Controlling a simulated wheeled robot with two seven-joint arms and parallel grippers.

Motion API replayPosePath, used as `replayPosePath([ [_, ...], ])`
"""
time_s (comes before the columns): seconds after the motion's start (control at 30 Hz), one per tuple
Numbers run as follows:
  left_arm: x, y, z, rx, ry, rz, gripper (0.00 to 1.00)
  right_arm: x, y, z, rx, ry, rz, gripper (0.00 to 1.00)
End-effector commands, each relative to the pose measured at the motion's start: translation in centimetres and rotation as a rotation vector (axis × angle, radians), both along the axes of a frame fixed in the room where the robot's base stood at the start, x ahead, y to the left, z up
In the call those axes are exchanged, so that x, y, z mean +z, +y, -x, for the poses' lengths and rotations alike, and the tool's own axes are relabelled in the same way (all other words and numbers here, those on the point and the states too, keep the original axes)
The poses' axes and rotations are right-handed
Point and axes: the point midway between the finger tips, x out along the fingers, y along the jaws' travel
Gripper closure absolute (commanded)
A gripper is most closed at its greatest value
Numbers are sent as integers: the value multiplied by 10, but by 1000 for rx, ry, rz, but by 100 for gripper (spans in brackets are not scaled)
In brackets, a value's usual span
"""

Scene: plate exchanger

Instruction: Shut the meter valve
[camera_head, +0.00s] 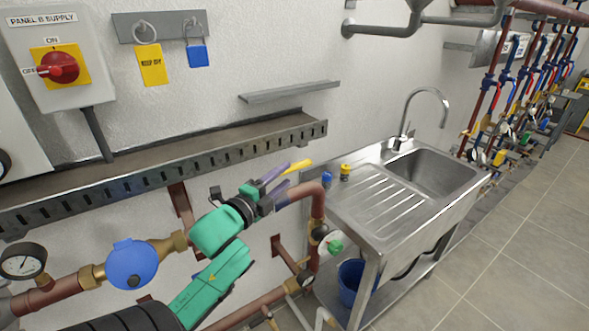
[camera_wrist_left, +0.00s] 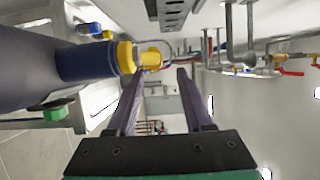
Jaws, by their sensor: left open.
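A yellow handle-like piece (camera_head: 300,166), possibly the meter valve's lever, shows just beyond the upper finger of my left gripper (camera_head: 287,176) in the head view. The blue round meter (camera_head: 131,264) sits on the pipe to the left, beside brass fittings (camera_head: 172,243). In the left wrist view a yellow part (camera_wrist_left: 128,57) is just left of the fingertips of my left gripper (camera_wrist_left: 160,76). The purple fingers are apart, with nothing clearly gripped between them. Whether a finger touches the yellow piece I cannot tell. The valve body is hidden behind my arm. My right gripper is out of view.
A perforated tray (camera_head: 170,165) runs along the wall above the pipe. A steel sink (camera_head: 400,190) stands to the right, with a blue bucket (camera_head: 352,283) below it. A green valve knob (camera_head: 335,246) is low near the pipe. Grey floor (camera_head: 510,250) is clear on the right.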

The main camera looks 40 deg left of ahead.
Motion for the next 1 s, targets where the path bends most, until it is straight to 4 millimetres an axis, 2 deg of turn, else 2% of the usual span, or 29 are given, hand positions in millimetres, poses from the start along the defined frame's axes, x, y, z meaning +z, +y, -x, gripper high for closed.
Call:
replayPosePath([
  [0.03,6,2,-12,1,-4,2,49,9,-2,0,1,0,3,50],
  [0.1,6,3,-27,1,-3,2,49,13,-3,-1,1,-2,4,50],
  [0.23,4,5,-47,1,-2,3,49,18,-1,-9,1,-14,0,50],
  [0.37,1,6,-55,0,1,2,49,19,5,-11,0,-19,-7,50],
  [0.57,0,6,-56,0,1,2,49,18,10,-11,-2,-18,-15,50],
  [0.67,0,6,-55,0,1,2,83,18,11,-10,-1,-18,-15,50],
  [0.7,0,6,-55,0,1,2,98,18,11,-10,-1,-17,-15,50],
  [1.0,0,6,-55,0,2,2,100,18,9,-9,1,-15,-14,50],
])
